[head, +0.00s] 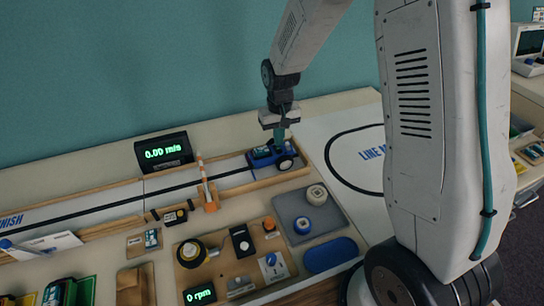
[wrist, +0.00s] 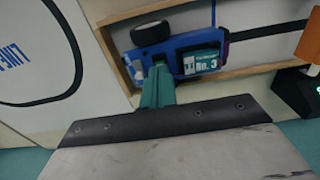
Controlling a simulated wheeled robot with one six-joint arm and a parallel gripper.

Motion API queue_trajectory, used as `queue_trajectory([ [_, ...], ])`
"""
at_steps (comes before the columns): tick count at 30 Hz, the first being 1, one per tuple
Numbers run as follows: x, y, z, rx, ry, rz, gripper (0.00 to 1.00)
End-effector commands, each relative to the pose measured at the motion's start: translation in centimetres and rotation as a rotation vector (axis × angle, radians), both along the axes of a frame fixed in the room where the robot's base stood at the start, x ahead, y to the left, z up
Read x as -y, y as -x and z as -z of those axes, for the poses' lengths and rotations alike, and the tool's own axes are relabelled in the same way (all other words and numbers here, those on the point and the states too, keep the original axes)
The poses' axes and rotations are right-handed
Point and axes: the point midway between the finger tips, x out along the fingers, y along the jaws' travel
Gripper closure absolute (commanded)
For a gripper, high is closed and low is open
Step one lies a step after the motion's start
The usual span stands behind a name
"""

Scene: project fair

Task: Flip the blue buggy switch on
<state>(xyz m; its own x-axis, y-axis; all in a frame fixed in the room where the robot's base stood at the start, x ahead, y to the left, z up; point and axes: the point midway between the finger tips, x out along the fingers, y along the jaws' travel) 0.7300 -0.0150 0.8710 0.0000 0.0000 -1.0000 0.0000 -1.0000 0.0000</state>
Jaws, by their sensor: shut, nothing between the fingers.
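The blue buggy (head: 270,155) stands at the right end of the wood-edged track in the head view. It has dark wheels, and a label reading "NO. 3" shows on it in the wrist view (wrist: 190,55). My gripper (head: 280,136) points down over the buggy's back edge in the head view. In the wrist view its teal fingers (wrist: 157,85) are shut and empty, with the tips at or very near the buggy's side by the wheel. I cannot tell whether they touch it. The switch itself is not clearly made out; the fingers may hide it.
A speed display (head: 165,151) reading 0.00 m/s stands behind the track (head: 110,203). An orange post (head: 209,196) stands at the track's front edge. A grey tray (head: 322,223) with two round pieces lies in front. A line-track board (head: 345,140) lies right of the buggy.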

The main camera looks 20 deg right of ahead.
Motion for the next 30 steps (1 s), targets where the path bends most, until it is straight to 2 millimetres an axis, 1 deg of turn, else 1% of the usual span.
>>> queue_trajectory([
  [30, 0.0, 0.0, 1.3, -0.001, 0.000, 0.000, 1.00],
])
